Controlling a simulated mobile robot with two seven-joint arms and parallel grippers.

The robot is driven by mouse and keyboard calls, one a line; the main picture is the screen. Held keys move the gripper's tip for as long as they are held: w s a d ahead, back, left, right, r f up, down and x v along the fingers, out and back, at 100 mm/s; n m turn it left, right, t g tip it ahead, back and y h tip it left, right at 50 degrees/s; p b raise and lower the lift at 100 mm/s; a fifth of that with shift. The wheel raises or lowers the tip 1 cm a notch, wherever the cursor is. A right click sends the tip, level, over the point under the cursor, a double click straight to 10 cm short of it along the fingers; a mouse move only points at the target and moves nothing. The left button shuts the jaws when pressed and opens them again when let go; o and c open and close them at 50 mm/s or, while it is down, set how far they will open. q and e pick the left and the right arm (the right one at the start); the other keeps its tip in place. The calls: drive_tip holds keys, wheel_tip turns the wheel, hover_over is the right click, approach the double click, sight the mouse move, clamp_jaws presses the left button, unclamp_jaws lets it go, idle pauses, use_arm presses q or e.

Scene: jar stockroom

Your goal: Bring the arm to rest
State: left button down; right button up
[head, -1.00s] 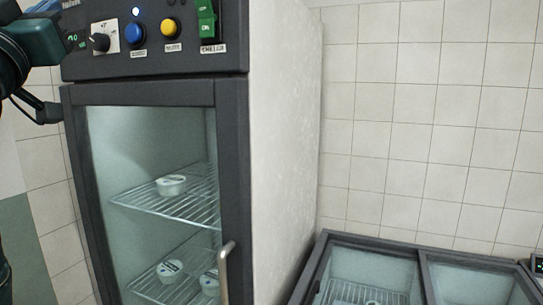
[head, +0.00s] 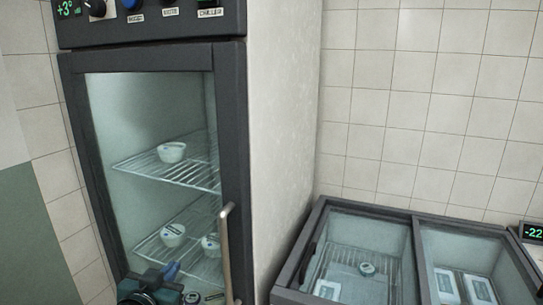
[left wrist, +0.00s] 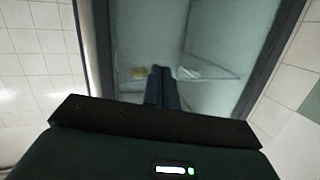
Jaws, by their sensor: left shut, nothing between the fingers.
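My left gripper (head: 171,270) is at the bottom of the head view, in front of the lower part of the chiller's glass door (head: 140,110). Its fingers are shut together and hold nothing. In the left wrist view the closed fingertips (left wrist: 161,72) point toward the glass, with a shelf and pale tubs blurred behind. I cannot tell the gap between the fingers and the door. My right gripper is in neither view.
The tall chiller has a vertical handle (head: 227,250) and a control panel (head: 150,18) above its door. White tubs (head: 172,152) stand on wire shelves inside. A low glass-topped freezer (head: 365,210) stands at the right, with packs inside. A tiled wall is behind.

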use_arm(q)
drive_tip(key=s+d+f+g, duration=0.2)
drive_tip(key=s+f+g, duration=0.1)
drive_tip(key=s+f, duration=0.9)
drive_tip(key=s+d+f+g+h, duration=0.1)
drive_tip(key=s+d+f+g, duration=0.1)
drive_tip(key=s+f, duration=1)
drive_tip(key=shift+s+d+f+g, duration=0.3)
drive_tip(key=shift+d+f+g, duration=0.1)
drive_tip(key=shift+d, duration=0.45)
